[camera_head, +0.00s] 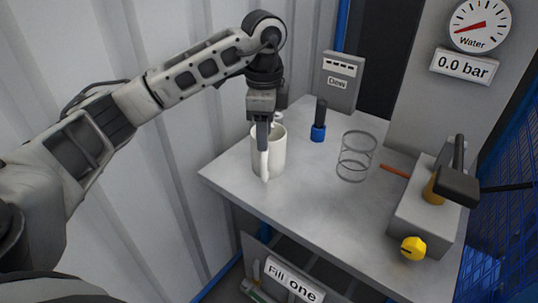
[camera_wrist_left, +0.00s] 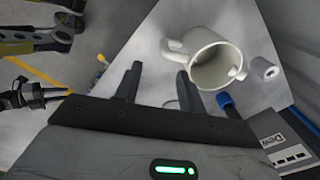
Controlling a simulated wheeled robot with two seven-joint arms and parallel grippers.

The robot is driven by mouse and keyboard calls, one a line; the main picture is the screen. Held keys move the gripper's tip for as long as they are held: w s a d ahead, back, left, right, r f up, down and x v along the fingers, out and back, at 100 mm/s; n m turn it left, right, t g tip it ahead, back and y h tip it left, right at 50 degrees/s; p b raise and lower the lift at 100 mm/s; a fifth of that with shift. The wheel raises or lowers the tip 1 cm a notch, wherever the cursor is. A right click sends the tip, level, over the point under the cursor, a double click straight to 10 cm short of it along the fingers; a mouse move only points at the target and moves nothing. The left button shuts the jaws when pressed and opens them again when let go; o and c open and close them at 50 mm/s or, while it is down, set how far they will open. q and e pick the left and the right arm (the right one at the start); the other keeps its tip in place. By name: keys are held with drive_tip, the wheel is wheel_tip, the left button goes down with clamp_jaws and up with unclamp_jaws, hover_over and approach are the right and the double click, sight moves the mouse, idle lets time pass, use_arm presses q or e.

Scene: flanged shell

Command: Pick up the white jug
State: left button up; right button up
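The white jug (camera_head: 277,150) stands upright near the left edge of the grey table (camera_head: 310,205), its handle toward the front. My left gripper (camera_head: 263,148) points down at the jug's handle side, and its finger covers part of the jug. In the left wrist view the fingers (camera_wrist_left: 158,70) are apart with nothing clasped between them. The jug (camera_wrist_left: 215,66) shows there beyond the right finger, its handle near that fingertip. I cannot tell whether they touch.
A blue-and-black tool (camera_head: 319,125) stands behind the jug. A wire-like cylinder (camera_head: 356,158) and an orange stick (camera_head: 395,170) are to the right. A grey block (camera_head: 425,220) with a yellow knob (camera_head: 413,247) occupies the right end. The table's front middle is clear.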

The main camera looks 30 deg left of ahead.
use_arm(q)
hover_over(265, 182)
wheel_tip(265, 182, down, 7)
drive_tip(key=shift+r, duration=0.1)
drive_tip(key=shift+w+a+f+p, duration=0.15)
drive_tip(key=shift+f+p, duration=0.1)
drive_tip(key=shift+f, duration=1.1)
drive_tip(key=shift+w+a+f+p, duration=0.15)
drive_tip(key=shift+f+p, duration=0.1)
drive_tip(key=shift+f, duration=1.1)
clamp_jaws()
